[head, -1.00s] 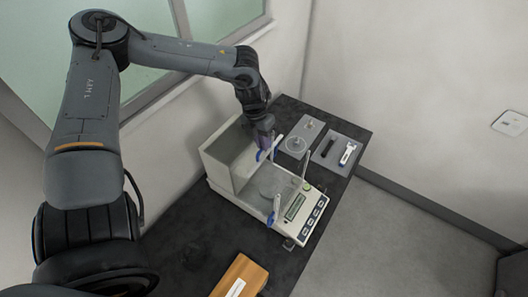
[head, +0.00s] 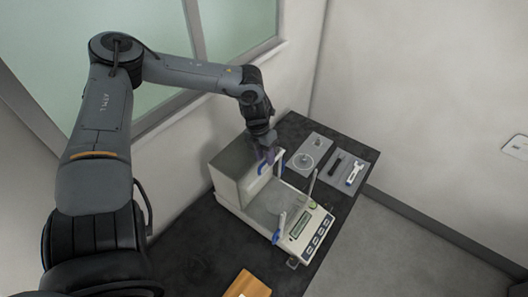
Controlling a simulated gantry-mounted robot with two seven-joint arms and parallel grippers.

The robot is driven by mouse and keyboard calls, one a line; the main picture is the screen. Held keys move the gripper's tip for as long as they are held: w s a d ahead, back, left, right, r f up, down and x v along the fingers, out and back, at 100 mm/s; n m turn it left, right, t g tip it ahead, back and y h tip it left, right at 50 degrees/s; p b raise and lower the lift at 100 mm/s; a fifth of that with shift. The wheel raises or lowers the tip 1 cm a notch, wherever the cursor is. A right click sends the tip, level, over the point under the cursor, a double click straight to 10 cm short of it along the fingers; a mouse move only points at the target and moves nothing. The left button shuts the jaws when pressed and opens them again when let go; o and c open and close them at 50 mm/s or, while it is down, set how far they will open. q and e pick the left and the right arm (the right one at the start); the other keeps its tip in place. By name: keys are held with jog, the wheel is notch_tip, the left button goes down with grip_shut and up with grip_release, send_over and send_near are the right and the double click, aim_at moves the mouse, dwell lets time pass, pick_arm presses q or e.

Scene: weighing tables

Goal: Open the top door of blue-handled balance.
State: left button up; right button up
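The balance (head: 292,247) is a pale, boxy instrument with a round pan, a display and blue buttons at its front right. Its chamber has a grey rear housing (head: 228,180). A blue handle (head: 262,168) shows at the upper part of the chamber, right below my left gripper (head: 266,152). A second blue handle (head: 279,228) stands at the near front side. My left gripper points down at the upper handle, touching or very close to it. The fingers are small and overlap the handle, so their opening is unclear. My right gripper is out of view.
The balance stands on a dark table (head: 190,245). Behind it on the right are a grey tray with a round metal piece (head: 304,161) and a tray with dark and white tools (head: 354,173). A wooden block (head: 248,286) lies at the near edge. A wall and window are behind.

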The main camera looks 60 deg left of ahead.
pick_arm(q)
jog(key=shift+r, duration=0.1)
jog(key=shift+a+r, duration=0.1)
jog(key=shift+r, duration=0.5)
notch_tip(320, 180, up, 9)
jog(key=s+a, duration=0.1)
jog(key=shift+a+b, duration=0.3)
jog(key=shift+r, duration=0.1)
